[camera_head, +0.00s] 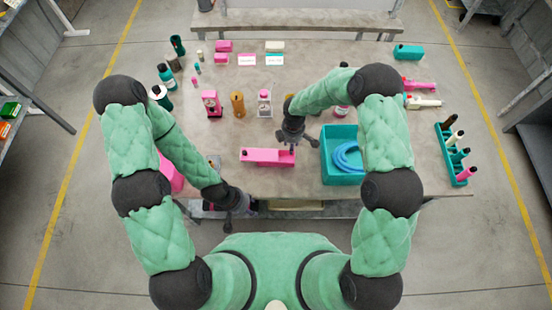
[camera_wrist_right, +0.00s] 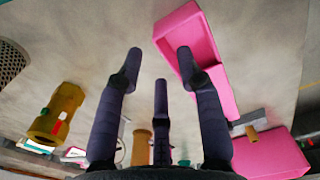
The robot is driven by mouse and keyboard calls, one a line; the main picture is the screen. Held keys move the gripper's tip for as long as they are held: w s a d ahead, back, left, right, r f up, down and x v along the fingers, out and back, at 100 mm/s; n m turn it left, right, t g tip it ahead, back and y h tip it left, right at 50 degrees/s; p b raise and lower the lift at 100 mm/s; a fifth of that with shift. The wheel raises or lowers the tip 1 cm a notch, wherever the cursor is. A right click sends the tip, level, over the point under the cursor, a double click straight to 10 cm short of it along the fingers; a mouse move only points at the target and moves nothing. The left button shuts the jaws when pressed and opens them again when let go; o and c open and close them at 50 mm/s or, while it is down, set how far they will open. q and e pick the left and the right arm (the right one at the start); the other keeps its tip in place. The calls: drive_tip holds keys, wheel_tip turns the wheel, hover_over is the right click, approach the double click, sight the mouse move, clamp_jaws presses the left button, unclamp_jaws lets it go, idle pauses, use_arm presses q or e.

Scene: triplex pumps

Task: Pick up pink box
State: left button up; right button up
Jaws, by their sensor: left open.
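A long pink box (camera_head: 262,156) lies near the front middle of the table. In the right wrist view the pink box (camera_wrist_right: 188,35) looks like an open shallow tray, partly behind one finger. My right gripper (camera_head: 297,142) is just above and beside its right end; in the right wrist view the fingers (camera_wrist_right: 160,75) are spread with nothing between them. I cannot tell whether a finger touches the box. My left gripper (camera_head: 240,204) is open and empty at the table's front edge, left of the box. Another pink thing (camera_head: 170,174) is partly hidden behind my left arm.
A teal bin (camera_head: 329,172) with a coiled blue hose (camera_head: 347,157) stands right of the box. A teal rack (camera_head: 447,160) with bottles is at the right edge. Pump parts, including a brown one (camera_head: 238,104), stand behind. Bare table lies around the box's left side.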

sight(288, 155)
drive_tip(key=shift+w+a+f, duration=0.1)
drive_tip(key=shift+a+f, duration=0.1)
drive_tip(key=shift+f, duration=1.25)
drive_tip(key=shift+a+f, duration=0.2)
drive_tip(key=shift+f, duration=1.25)
clamp_jaws()
